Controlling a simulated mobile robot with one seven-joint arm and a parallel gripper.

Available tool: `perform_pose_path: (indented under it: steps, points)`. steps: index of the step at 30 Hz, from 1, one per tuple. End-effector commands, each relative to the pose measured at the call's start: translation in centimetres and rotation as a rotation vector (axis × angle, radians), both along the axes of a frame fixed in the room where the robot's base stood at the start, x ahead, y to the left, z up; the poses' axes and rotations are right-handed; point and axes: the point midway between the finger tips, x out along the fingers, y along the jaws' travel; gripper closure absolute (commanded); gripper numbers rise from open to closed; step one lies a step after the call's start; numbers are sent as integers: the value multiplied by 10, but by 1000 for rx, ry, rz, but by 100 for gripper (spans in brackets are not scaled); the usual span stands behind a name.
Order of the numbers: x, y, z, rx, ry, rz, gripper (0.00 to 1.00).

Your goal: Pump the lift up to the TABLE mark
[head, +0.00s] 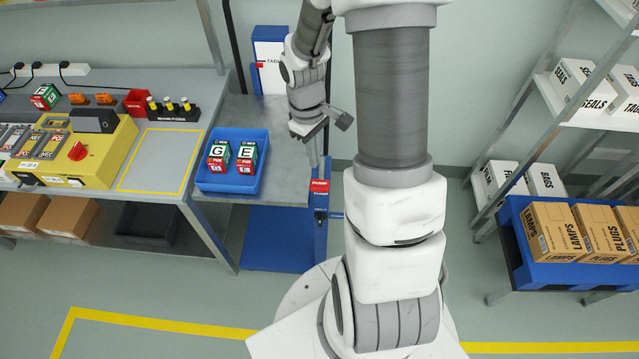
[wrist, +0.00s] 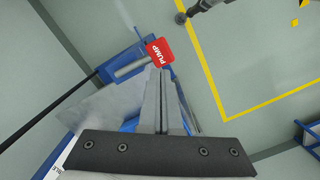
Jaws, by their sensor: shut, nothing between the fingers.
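The lift has a grey platform (head: 285,190), a blue base (head: 270,240) and a blue-and-white mast panel (head: 270,55). A small red marker (head: 259,65) shows beside partly hidden lettering on the panel that seems to read TABLE. The red PUMP pad (head: 319,186) sits on a blue post at the platform's right; it also shows in the wrist view (wrist: 160,52). My gripper (head: 315,163) is shut and empty, pointing down just above the pad. In the wrist view its fingertips (wrist: 157,72) lie close to the pad's edge; I cannot tell whether they touch.
A blue tray (head: 231,187) with two boxes marked G and E stands on the platform. A workbench (head: 190,200) with a yellow control box (head: 85,150) adjoins it on the left. Shelving with a blue pallet (head: 560,258) of cartons stands right. Floor in front is open.

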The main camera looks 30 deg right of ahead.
Motion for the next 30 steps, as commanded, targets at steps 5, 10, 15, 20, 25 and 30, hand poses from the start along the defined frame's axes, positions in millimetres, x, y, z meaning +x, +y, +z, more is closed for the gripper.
perform_pose_path:
  steps: [5, 10, 15, 20, 25, 30]
  points:
    - [-2, -1, -25, 1, 1, 1, 100]
    - [-4, -1, -48, 1, 1, 1, 100]
    - [-5, -2, -61, 1, 0, 0, 100]
    - [-6, -2, -62, 0, 0, 0, 100]
    - [-6, -2, -61, 0, 0, 0, 100]
    - [-6, -2, -67, 1, 0, 0, 100]
